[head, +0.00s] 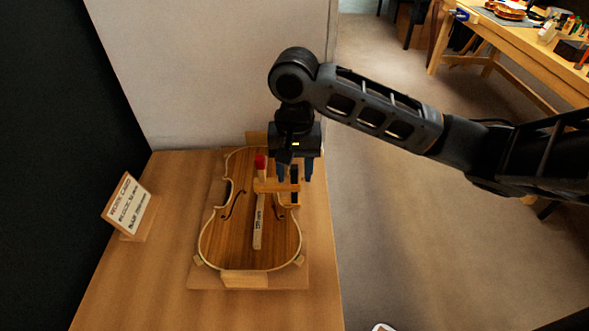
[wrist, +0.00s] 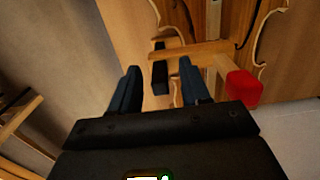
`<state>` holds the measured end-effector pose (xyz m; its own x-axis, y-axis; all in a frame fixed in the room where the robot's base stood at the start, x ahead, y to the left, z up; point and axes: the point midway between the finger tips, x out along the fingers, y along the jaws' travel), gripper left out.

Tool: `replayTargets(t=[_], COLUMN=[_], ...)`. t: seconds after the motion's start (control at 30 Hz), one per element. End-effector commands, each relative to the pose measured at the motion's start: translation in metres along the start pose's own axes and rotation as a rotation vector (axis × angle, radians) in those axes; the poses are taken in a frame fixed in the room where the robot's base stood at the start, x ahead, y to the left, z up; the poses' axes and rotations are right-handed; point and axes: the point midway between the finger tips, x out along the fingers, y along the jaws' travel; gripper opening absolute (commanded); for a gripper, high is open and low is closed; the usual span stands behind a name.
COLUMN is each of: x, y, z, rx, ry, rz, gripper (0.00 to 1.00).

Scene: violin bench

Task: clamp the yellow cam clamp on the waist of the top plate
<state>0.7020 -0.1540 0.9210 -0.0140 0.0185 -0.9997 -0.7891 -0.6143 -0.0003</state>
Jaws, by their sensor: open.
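The violin-shaped top plate (head: 220,232) lies flat on a wooden board, its waist edges curving in at both sides. A yellowish wooden clamp jaw (head: 270,187) lies across the middle of the plate, with a dark upright part (head: 296,188) at its right end by the right waist; I take this for the yellow cam clamp. In the wrist view the jaw (wrist: 195,50) and the dark part (wrist: 160,74) show ahead of my fingers. My gripper (head: 295,174) is open, pointing down, with the dark part in line between its fingertips. Whether they touch it is unclear.
A pale wooden bar (head: 258,228) with lettering and a red end (head: 260,162) lies lengthwise on the plate, beside my gripper. The base board (head: 205,282) has small wooden blocks around the plate. A sign (head: 127,205) stands at left. The bench's right edge is close to the board.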

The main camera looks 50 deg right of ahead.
Motion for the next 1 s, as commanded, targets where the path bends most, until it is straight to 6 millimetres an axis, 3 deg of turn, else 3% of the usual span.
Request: replayTargets(t=[0.5, 1.0], x=[-0.071, -0.075], y=[0.0, 0.0], z=[-0.001, 0.0], rx=[-0.002, 0.0], ry=[0.002, 0.0], rz=[0.0, 0.0], gripper=[0.46, 0.46])
